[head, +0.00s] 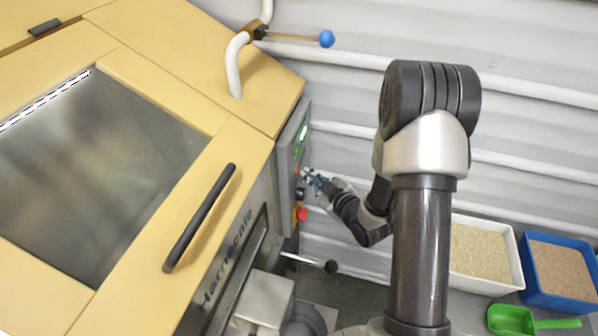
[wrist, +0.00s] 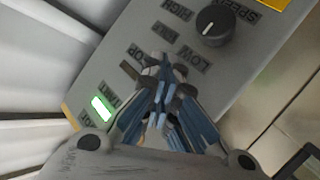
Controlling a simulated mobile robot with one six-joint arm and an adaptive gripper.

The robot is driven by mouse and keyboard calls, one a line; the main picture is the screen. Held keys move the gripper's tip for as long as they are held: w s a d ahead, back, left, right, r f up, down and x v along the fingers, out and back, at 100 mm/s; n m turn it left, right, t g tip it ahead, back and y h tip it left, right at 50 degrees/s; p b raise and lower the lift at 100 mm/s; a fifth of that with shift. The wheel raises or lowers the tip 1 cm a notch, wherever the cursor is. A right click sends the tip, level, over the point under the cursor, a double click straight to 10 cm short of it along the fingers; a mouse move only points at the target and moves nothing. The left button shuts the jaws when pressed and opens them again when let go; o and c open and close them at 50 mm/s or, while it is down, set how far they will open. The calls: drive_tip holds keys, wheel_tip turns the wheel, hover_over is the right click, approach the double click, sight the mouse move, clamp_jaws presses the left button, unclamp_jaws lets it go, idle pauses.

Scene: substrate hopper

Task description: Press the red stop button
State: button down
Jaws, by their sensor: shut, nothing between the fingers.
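The grey control panel (head: 287,150) is on the right side of the yellow machine. It fills the middle of the wrist view (wrist: 225,85). My gripper (head: 308,174) is shut and its fingertips are at the panel face. In the wrist view the shut fingertips (wrist: 160,68) lie beside a label that seems to read STOP. A small red spot, likely the red stop button (head: 297,171), shows just left of the fingertips in the head view. In the wrist view the fingers hide most or all of it, so I cannot tell whether they touch it.
A lit green button (wrist: 101,108) and a dark speed knob (wrist: 212,26) flank the fingertips. A lever (head: 310,263) sticks out below. Trays and a green scoop (head: 510,320) lie at right.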

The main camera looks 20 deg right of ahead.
drive_tip(key=shift+w+a, duration=0.25)
drive_tip(key=shift+a, duration=0.05)
idle(0.4)
idle(0.3)
drive_tip(key=shift+s+d+b, duration=0.45)
drive_tip(key=shift+s+d, duration=0.05)
drive_tip(key=shift+d, duration=0.15)
drive_tip(key=s+d, duration=0.2)
drive_tip(key=d, duration=0.2)
drive_tip(key=shift+s+d+b, duration=0.1)
drive_tip(key=shift+s+b, duration=0.2)
drive_tip(key=shift+s, duration=0.1)
idle(0.6)
